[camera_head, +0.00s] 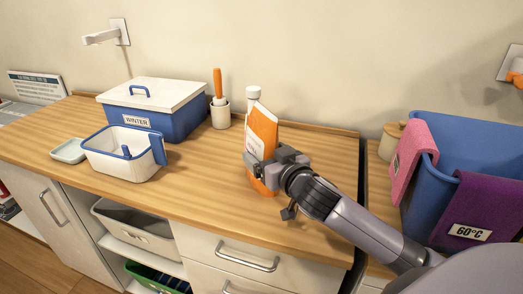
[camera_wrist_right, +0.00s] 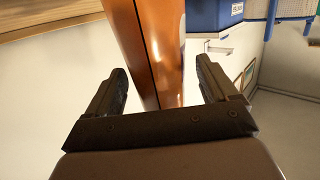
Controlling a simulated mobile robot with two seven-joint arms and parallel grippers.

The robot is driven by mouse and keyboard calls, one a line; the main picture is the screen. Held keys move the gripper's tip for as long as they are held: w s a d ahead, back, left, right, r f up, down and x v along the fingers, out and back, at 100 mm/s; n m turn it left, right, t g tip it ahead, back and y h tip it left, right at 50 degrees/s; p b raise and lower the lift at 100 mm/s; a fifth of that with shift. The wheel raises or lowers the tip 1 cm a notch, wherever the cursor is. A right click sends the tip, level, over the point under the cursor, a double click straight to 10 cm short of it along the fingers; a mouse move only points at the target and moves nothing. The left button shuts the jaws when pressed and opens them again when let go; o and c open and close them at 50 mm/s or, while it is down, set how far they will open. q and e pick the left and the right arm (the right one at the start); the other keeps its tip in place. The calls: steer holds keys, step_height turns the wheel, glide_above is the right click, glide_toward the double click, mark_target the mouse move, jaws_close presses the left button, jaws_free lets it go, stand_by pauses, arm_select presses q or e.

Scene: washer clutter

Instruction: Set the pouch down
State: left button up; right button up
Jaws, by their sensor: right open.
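The orange and white pouch (camera_head: 263,128) with a white cap stands on the wooden counter (camera_head: 215,190), leaning slightly. My right gripper (camera_head: 258,168) is at its lower front, coming in from the right. In the right wrist view the orange pouch (camera_wrist_right: 153,40) lies between the fingers of my open right gripper (camera_wrist_right: 163,75), with a gap showing on each side. The gripper hides part of the pouch's lower half in the head view. My left gripper is not in view.
A blue WINTER box (camera_head: 180,123) with white lid, a white caddy (camera_head: 115,163) and a small dish (camera_head: 69,151) stand on the left. An orange-handled tool sits in a cup (camera_head: 220,115) behind. A blue basket (camera_head: 470,105) with cloths stands right. Counter left of the pouch is clear.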

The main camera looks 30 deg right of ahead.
steer(key=shift+w, duration=0.3)
steer(key=c, duration=1.5)
steer(key=shift+r, duration=0.1)
jaws_close()
